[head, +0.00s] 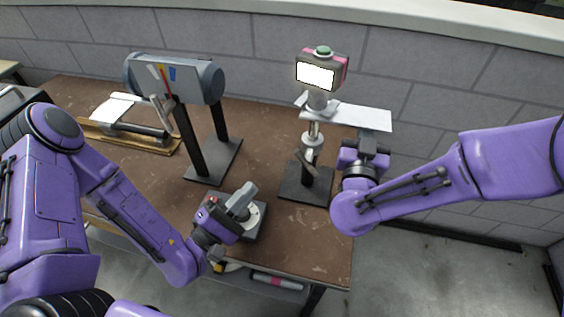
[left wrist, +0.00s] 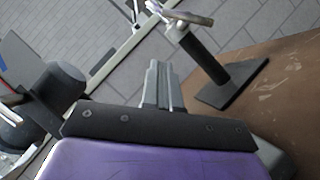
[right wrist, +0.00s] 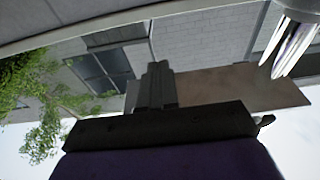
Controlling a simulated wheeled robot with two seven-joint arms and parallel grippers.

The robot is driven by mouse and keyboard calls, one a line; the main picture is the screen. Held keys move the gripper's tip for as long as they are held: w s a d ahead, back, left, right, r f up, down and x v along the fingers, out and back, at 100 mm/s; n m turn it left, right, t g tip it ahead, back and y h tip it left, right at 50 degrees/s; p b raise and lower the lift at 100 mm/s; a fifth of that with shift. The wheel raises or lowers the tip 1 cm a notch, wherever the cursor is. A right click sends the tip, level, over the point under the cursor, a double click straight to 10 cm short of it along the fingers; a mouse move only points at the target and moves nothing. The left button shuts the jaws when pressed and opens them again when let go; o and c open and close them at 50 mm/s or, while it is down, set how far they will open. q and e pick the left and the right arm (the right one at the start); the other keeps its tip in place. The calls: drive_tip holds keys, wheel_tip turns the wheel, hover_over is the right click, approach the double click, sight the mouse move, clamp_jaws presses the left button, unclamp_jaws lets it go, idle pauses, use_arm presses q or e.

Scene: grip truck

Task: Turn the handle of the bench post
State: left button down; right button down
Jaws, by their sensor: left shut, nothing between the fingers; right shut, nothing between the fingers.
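A post stands on a black base (head: 306,186) at the right of the bench. It carries a silver cylindrical part (head: 312,141) with a lever-like handle (head: 304,161) beside it. A post with a silver piece on top shows in the left wrist view (left wrist: 212,60). My left gripper (head: 246,192) is shut and empty, left of and nearer than this post, over a small dark block with a pale disc (head: 254,214). My right gripper (head: 374,138) is shut and empty, just right of the post, apart from its handle as far as I can tell.
A grey drum (head: 175,80) stands on black legs at left. A wooden board with a roller (head: 128,134) lies far left. Bench (head: 235,122) between is clear.

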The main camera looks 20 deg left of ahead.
sight(308, 159)
use_arm(q)
drive_tip(key=w+d+r, duration=0.4)
drive_tip(key=w+d, duration=0.2)
drive_tip(key=shift+w+d+r, duration=0.3)
drive_tip(key=shift+w+r, duration=0.05)
drive_tip(key=shift+w, duration=0.05)
drive_tip(key=shift+d+r, duration=0.2)
drive_tip(key=shift+r, duration=0.35)
idle(0.4)
drive_tip(key=shift+d+r, duration=0.35)
drive_tip(key=shift+r, duration=0.15)
drive_tip(key=shift+d+r, duration=0.15)
idle(0.5)
